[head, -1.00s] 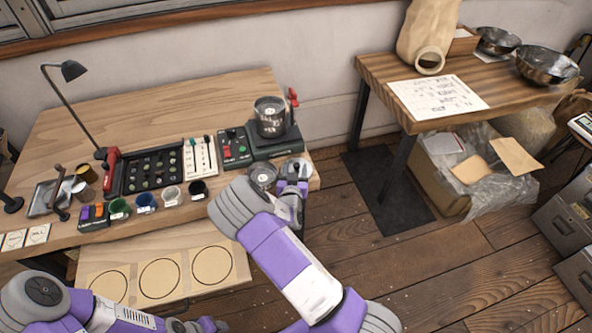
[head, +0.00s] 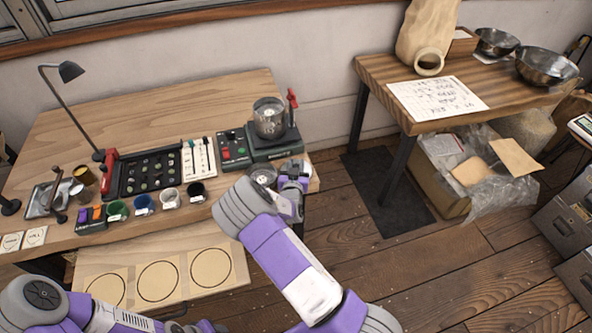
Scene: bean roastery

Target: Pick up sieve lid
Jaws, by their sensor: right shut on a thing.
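My right gripper (head: 293,179) is at the front right corner of the workbench, pointing down and shut on the sieve lid. The lid is a pale, round, shiny piece (head: 301,163) that shows only in part behind the fingers. I cannot tell whether it touches the bench top. A round metal dish or sieve (head: 262,173) sits just left of the gripper, partly covered by my right arm. My left arm lies along the bottom left edge, and its gripper is not in view.
A glass-like pot (head: 270,118) stands on a dark machine (head: 273,147) behind the gripper. Small cups, a dark sample tray (head: 151,173) and a lamp (head: 72,71) fill the left of the workbench (head: 190,98). Open floor lies right of the bench.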

